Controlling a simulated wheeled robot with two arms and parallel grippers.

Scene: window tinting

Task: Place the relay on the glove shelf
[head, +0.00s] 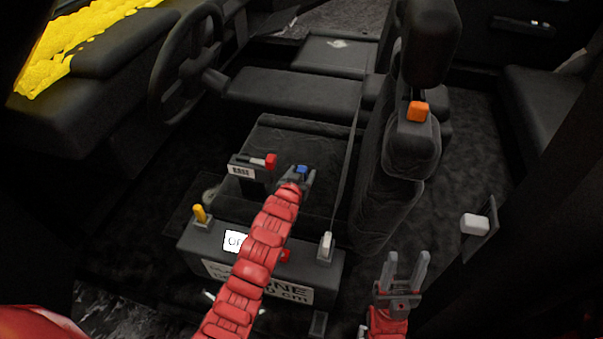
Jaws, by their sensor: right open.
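A small blue block (301,169), which may be the relay, sits between the grey fingers of my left gripper (299,173). The fingers appear closed on it, over the dark centre area beside the seat. My red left arm covers part of the labelled box below. My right gripper (407,258) is open and empty at the lower right, with its fingers pointing up. No surface is clearly marked as the glove shelf; a dark flat ledge (290,88) runs across behind the blue block.
A dark box (200,256) with a yellow lever (200,213) and a white-topped switch (326,245) stands at lower centre. A red-tipped part (270,160) is left of the blue block. The seat (375,205) carries an orange block (418,111). A steering wheel (160,75) is at upper left.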

